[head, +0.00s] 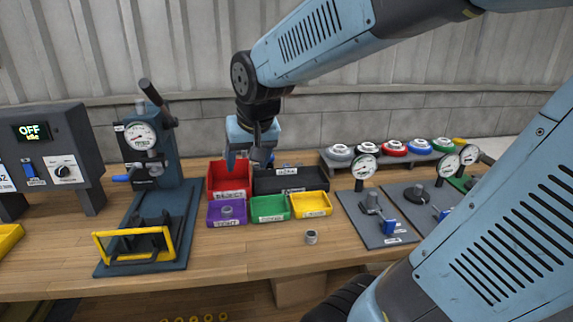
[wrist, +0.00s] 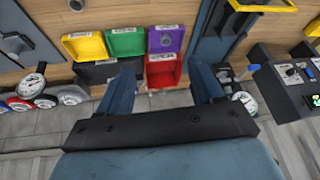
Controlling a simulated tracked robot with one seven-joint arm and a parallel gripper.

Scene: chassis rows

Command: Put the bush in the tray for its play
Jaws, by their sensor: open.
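A small grey bush (head: 311,237) stands on the bare bench in front of the yellow tray (head: 311,204). It also shows at the top edge of the wrist view (wrist: 77,4). A green tray (head: 270,208) and a purple tray (head: 227,218) stand left of the yellow one. A similar grey bush (head: 227,209) lies in the purple tray. Behind are a red tray (head: 230,181) labelled REJECT and a black tray (head: 290,181). My gripper (head: 248,163) is open and empty above the red and black trays, well away from the loose bush.
A press with a dial (head: 140,137) and a yellow guard (head: 134,246) stands left. A control box (head: 42,150) reading OFF is beyond it. Dial gauge stands (head: 373,212) are at the right, with coloured round pieces (head: 394,148) behind. Bench around the loose bush is clear.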

